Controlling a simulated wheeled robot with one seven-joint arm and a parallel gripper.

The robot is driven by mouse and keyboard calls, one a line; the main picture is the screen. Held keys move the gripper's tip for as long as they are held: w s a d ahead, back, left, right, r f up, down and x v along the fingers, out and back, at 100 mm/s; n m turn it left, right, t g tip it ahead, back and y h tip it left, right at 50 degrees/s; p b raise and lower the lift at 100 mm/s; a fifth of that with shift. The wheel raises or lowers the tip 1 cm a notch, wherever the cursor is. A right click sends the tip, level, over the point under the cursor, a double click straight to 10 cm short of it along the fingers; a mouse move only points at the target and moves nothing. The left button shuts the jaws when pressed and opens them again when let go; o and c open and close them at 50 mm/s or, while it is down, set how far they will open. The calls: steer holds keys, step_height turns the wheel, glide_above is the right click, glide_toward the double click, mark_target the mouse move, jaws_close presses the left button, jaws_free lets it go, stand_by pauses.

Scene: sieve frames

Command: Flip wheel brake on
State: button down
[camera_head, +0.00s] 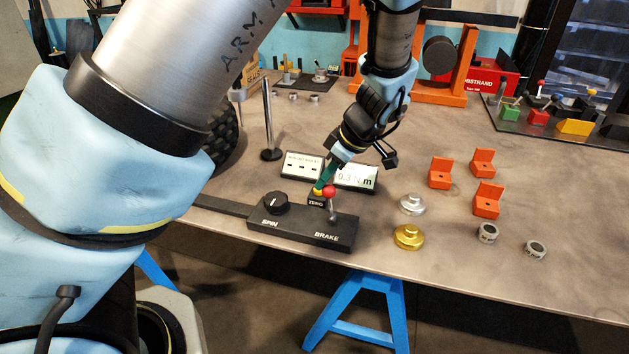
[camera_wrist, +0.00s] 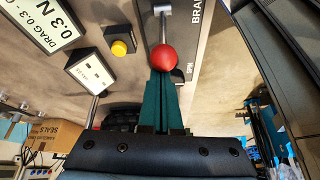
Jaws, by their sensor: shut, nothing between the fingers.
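The brake lever is a metal stalk with a red ball knob (camera_head: 329,191), standing at the BRAKE end of the black control box (camera_head: 285,232). The knob also shows in the wrist view (camera_wrist: 164,57). My gripper (camera_head: 322,183) has green fingers, shut and empty, with the tips right at the knob. In the wrist view my gripper (camera_wrist: 164,78) ends just behind the knob, which covers the tips. I cannot tell whether they touch it. A black SPIN dial (camera_head: 276,202) sits at the left of the box. The wheel (camera_head: 222,135) is mostly hidden behind my arm.
A yellow button (camera_wrist: 119,47) on a small box and a display (camera_head: 355,177) stand just behind the control box. Silver (camera_head: 411,204) and gold (camera_head: 408,237) weights, orange blocks (camera_head: 487,200) and metal rings lie to the right. The table's front edge is close to the box.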

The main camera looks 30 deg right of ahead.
steer(key=shift+s+d+t+y, duration=0.8)
steer(key=shift+s+d, duration=0.15)
steer(key=shift+d, duration=0.05)
steer(key=shift+s+d+f+t+y+b, duration=0.15)
steer(key=shift+s+d+t+y+b, duration=0.25)
steer(key=shift+s+d, duration=0.25)
steer(key=shift+s+d+f+t+y+b, duration=0.1)
steer(key=shift+s+d+t+y+b, duration=0.2)
steer(key=shift+s+d+t+y, duration=0.3)
steer(key=shift+d, duration=0.1)
